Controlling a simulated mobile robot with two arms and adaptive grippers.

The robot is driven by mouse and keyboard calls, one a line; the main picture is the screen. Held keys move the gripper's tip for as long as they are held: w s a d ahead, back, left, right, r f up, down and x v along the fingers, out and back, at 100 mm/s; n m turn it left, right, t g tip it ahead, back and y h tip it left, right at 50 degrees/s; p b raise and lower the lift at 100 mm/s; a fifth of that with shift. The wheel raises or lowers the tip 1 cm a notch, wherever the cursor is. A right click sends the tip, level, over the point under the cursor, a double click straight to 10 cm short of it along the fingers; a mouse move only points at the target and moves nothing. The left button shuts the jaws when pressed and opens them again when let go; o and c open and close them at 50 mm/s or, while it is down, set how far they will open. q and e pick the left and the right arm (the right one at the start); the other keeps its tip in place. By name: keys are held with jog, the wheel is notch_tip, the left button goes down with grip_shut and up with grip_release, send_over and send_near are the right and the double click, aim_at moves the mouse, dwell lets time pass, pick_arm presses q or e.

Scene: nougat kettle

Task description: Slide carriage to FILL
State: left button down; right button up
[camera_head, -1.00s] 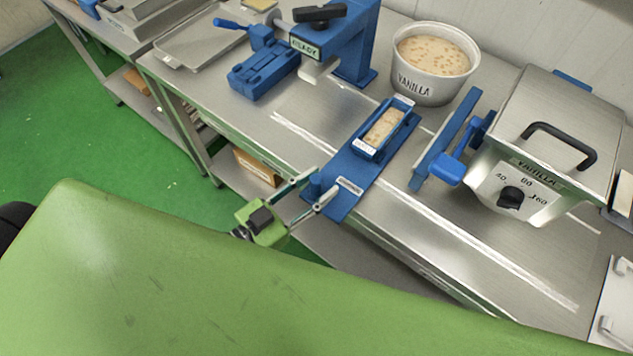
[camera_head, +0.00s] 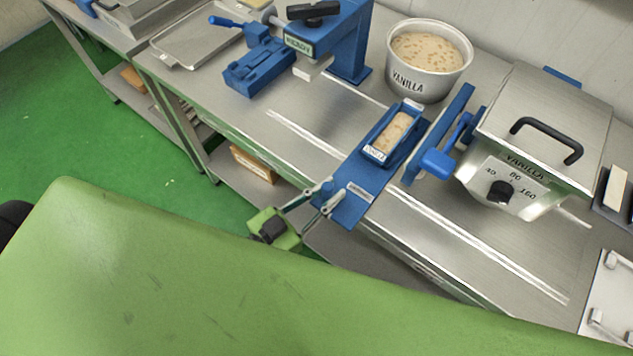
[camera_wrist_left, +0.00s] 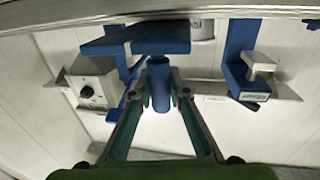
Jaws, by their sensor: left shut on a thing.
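The blue carriage (camera_head: 373,178) lies across the steel bench with a blue mould holding a beige filling (camera_head: 392,133) at its far end. A white label is on its near plate. A blue knob (camera_head: 326,187) stands at its near left corner. My left gripper (camera_head: 325,199) is shut on this knob, which also shows between the fingers in the left wrist view (camera_wrist_left: 159,88). The steel kettle (camera_head: 545,125) marked VANILLA, with its blue lever and paddle (camera_head: 438,160), stands just right of the carriage. No FILL marking is legible. My right gripper is not in view.
A metal tub (camera_head: 428,62) marked VANILLA stands behind the carriage. A blue press (camera_head: 340,40) and a blue fixture (camera_head: 260,70) stand to the left. White rail lines (camera_head: 470,235) run along the bench. Bare bench lies between the press and the carriage.

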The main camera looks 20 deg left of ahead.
pick_arm(q)
jog(key=s+d, duration=0.4)
jog(key=d, duration=0.7)
jog(key=s+d, duration=0.4)
jog(key=d, duration=0.8)
jog(key=shift+s, duration=0.2)
jog(key=c, duration=1.9)
grip_release()
jog(key=v, duration=1.2)
